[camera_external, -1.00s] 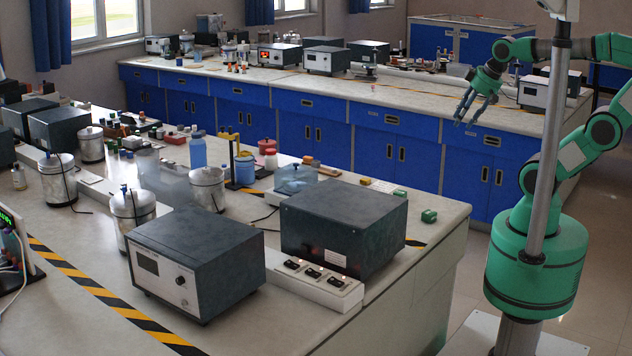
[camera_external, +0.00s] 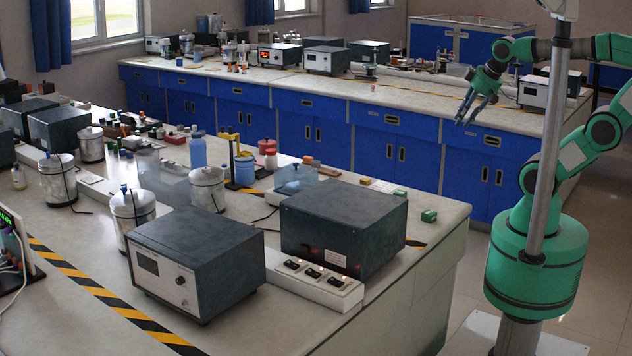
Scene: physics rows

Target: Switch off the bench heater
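A white switch strip (camera_external: 316,286) lies on the near bench, with several dark switches and small lit lamps on top. A dark grey box with a white front, a display and a knob (camera_external: 197,262) stands left of the strip. A larger dark box (camera_external: 343,229) stands behind the strip. I cannot tell which unit is the bench heater, or which switch belongs to it. My gripper (camera_external: 467,121) is open and empty, its fingers pointing down. It hangs in the air at the upper right, well away from the strip.
The near bench (camera_external: 95,326) has striped tape and a clear front left area. Metal canisters (camera_external: 133,212), a blue bottle (camera_external: 198,151) and small green blocks (camera_external: 429,216) stand on it. A far bench with blue cabinets (camera_external: 396,150) runs behind. Open floor lies between.

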